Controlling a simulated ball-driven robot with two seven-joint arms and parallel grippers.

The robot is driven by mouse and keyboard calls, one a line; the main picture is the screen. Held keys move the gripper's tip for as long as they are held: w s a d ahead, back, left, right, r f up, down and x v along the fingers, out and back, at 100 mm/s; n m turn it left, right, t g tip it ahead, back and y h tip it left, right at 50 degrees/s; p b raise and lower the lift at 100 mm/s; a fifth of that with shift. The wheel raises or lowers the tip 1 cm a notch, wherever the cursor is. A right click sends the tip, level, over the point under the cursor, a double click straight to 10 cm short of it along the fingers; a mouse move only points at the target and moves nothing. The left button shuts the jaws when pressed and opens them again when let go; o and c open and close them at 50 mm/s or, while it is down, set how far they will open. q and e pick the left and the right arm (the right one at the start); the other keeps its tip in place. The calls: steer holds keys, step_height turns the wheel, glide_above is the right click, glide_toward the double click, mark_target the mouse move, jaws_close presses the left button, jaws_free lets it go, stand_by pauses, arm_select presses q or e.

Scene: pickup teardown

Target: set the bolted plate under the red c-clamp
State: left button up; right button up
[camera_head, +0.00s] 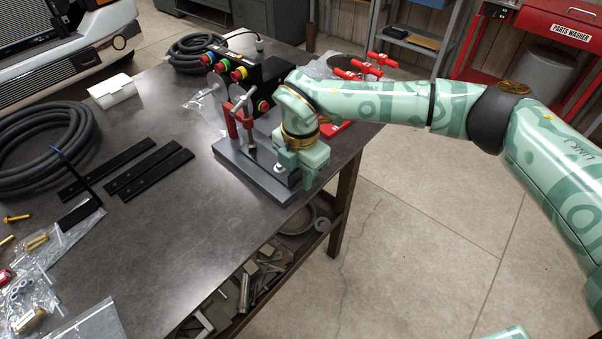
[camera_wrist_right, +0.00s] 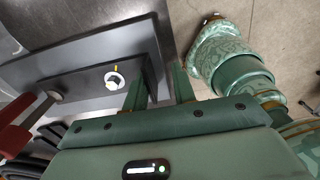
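The red c-clamp (camera_head: 231,122) stands upright on a grey base (camera_head: 251,180) near the table's right edge. In the right wrist view the clamp (camera_wrist_right: 14,132) is at the left edge. The bolted plate (camera_wrist_right: 83,91) is a dark bar with a round light bolt, lying along the grey base. Its left end reaches close to the clamp's screw; I cannot tell whether they touch. My right gripper (camera_wrist_right: 160,88) is at the plate's opposite end, its two fingers apart with a gap between them. In the head view my right gripper (camera_head: 303,172) partly hides that end. My left gripper is not in view.
A black control box (camera_head: 246,72) with coloured buttons stands behind the clamp. Black bars (camera_head: 149,171), a hose coil (camera_head: 38,150) and bagged hardware (camera_head: 30,300) lie to the left. The table (camera_head: 185,225) is clear in front. Its right edge is close to the base.

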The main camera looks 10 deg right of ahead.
steer(key=shift+s+f, duration=0.15)
steer(key=shift+f, duration=0.25)
step_height(320, 180, up, 7)
steer(key=p, duration=0.5)
steer(key=shift+w, duration=0.3)
steer(key=shift+r, duration=0.1)
